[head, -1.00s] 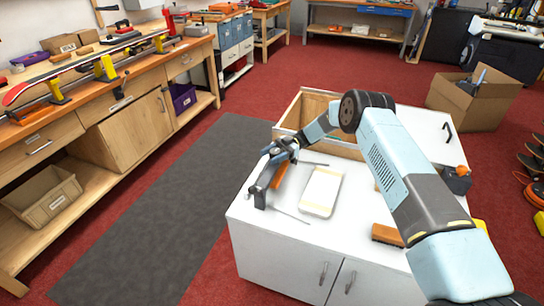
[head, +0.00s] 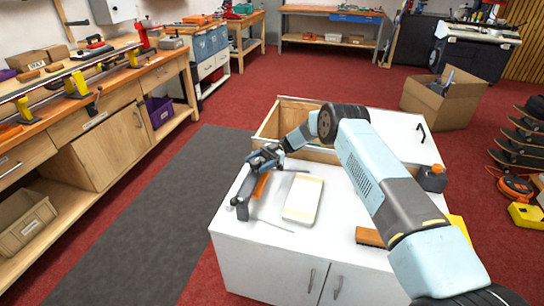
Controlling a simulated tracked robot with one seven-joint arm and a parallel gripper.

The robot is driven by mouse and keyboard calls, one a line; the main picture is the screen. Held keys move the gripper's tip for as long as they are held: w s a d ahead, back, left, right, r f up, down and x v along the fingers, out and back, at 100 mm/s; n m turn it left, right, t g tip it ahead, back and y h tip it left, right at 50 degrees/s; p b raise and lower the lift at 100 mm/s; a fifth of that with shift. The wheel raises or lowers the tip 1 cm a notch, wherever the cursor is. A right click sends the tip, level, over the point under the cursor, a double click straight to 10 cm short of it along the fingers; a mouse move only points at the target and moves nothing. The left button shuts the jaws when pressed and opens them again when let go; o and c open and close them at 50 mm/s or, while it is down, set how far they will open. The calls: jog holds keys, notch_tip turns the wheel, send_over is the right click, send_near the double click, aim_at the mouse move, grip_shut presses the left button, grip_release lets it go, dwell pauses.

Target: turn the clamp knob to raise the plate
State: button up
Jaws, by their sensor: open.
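My gripper (head: 262,160) is open, above the left part of a white cabinet top (head: 340,215). Below and left of it, a dark grey upright part (head: 242,207) stands near the cabinet's left edge, with an orange piece (head: 262,184) beside it. I cannot tell whether my gripper touches them. No clamp knob or plate can be made out clearly; the gripper may hide part of them. A pale flat block (head: 303,200) lies right of the orange piece.
An orange-brown brush (head: 371,237) lies on the cabinet's front right. A wooden open box (head: 268,128) is behind my gripper. A dark container with an orange cap (head: 432,178) stands at the right. A workbench (head: 120,100) runs along the left, with a grey mat (head: 150,220) between.

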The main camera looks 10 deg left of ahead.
jog(key=v, duration=1)
jog(key=shift+w, duration=0.25)
jog(key=shift+d, duration=0.15)
